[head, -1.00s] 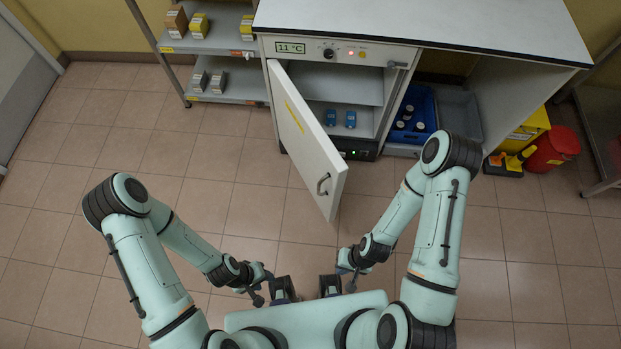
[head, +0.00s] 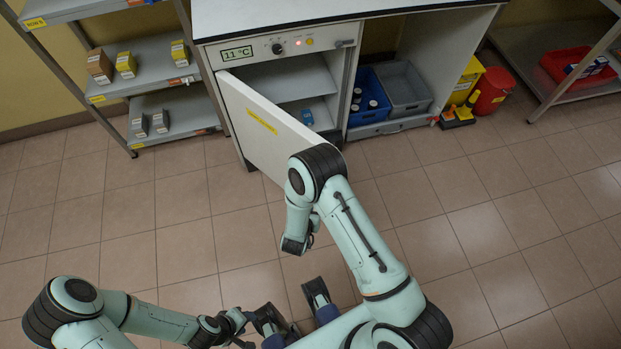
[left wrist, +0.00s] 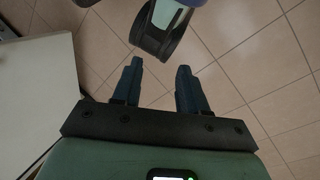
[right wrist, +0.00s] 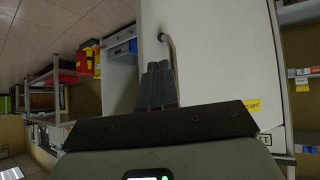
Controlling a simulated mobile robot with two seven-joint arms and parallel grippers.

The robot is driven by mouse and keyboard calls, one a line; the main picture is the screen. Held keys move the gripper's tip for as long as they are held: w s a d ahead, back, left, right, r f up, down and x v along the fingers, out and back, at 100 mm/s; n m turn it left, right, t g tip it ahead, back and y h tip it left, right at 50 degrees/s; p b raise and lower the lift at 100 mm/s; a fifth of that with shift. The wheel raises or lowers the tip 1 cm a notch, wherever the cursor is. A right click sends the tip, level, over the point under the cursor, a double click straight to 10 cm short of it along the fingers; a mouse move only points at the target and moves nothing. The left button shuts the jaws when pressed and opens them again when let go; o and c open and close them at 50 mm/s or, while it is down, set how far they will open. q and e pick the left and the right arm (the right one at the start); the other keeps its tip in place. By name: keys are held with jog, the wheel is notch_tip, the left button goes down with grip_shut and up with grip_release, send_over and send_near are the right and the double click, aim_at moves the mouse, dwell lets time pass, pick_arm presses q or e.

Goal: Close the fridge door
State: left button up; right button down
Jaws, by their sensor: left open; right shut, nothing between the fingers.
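The fridge (head: 270,52) is under the worktop, with a display reading 11 °C. Its white door (head: 262,118) is ajar, with the free edge standing out toward me. In the head view, my right arm covers the door's free end and my right gripper is hidden. In the right wrist view, my right gripper (right wrist: 157,88) is shut and empty in front of the door (right wrist: 215,75). Its fingertips are close to the metal handle (right wrist: 169,48); I cannot tell if they touch. My left gripper (left wrist: 158,85) is open and empty over the floor, away from the door.
A blue item (head: 307,117) stands inside the fridge. A blue crate (head: 368,98) and a grey crate (head: 405,90) stand right of it. A yellow bin (head: 468,80) and a red bucket (head: 492,92) are further right. A shelf rack (head: 145,65) stands left. Open floor lies in front.

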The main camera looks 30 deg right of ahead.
jog(key=w+a+r+m+h+b, duration=0.2)
jog(key=a+r+m+h+b, duration=0.4)
jog(key=r+h, duration=0.5)
pick_arm(q)
jog(key=w+a+f+t+b, duration=0.1)
jog(key=w+f, duration=0.3)
jog(key=f, duration=0.4)
jog(key=shift+w+a+f+t+y, duration=0.15)
jog(key=shift+w+f+t+y, duration=0.15)
jog(key=shift+f, duration=0.1)
pick_arm(e)
jog(key=x, duration=1.4)
jog(key=shift+d+f+g, duration=0.15)
jog(key=shift+f+g, duration=0.15)
jog(key=shift+f, duration=0.3)
jog(key=shift+s, duration=0.15)
